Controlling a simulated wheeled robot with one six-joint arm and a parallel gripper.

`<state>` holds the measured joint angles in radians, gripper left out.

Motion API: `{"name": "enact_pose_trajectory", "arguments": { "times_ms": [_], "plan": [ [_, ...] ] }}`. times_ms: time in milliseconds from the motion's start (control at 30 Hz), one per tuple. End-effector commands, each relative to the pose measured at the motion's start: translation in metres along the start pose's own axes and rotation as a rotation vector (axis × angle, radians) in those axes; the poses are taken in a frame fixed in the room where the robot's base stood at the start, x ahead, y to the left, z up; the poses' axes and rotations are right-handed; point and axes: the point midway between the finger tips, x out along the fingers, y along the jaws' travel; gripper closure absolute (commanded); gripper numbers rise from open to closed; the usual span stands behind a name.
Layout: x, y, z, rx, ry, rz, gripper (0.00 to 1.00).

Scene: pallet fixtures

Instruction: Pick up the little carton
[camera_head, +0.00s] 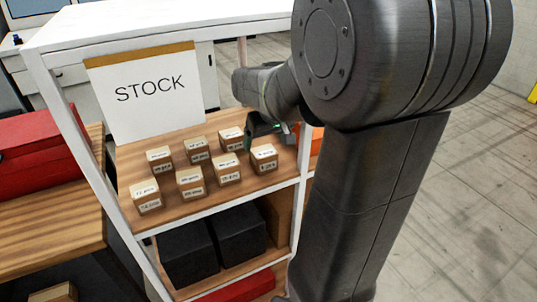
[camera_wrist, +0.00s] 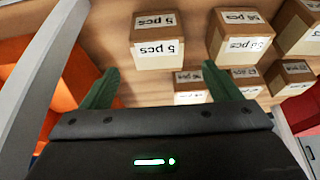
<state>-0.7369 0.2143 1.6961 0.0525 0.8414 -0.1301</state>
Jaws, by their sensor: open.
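Several little brown cartons with white labels stand in two rows on the wooden shelf (camera_head: 128,160). The carton at the right end of the front row (camera_head: 264,160) is close below my gripper (camera_head: 268,127). In the wrist view my gripper (camera_wrist: 160,68) has its two green fingers apart, with nothing between them. A carton labelled "5 pcs" (camera_wrist: 158,60), its print upside down, lies just beyond the fingertips, in line with the gap. Another carton (camera_wrist: 240,38) is to its right. I cannot tell which single carton the task names.
A white "STOCK" sign (camera_head: 150,92) stands behind the cartons. A white shelf post (camera_head: 304,130) rises near my gripper, and an orange surface (camera_wrist: 65,80) is at the left in the wrist view.

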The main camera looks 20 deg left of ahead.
Motion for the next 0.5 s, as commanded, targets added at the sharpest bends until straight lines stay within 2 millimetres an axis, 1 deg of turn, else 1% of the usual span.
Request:
{"name": "enact_pose_trajectory", "arguments": {
  "times_ms": [33, 133, 200, 367, 500],
  "plan": [
    [0.010, 0.000, 0.001, 0.000, -0.005, 0.000, 0.16],
    [0.024, 0.000, 0.001, 0.000, -0.003, 0.000, 0.16],
    [0.030, 0.000, 0.001, 0.000, -0.002, 0.000, 0.16],
    [0.037, 0.000, 0.001, 0.001, -0.001, 0.000, 0.16],
    [0.052, 0.001, 0.002, 0.001, -0.004, 0.000, 0.16]
  ]
}}
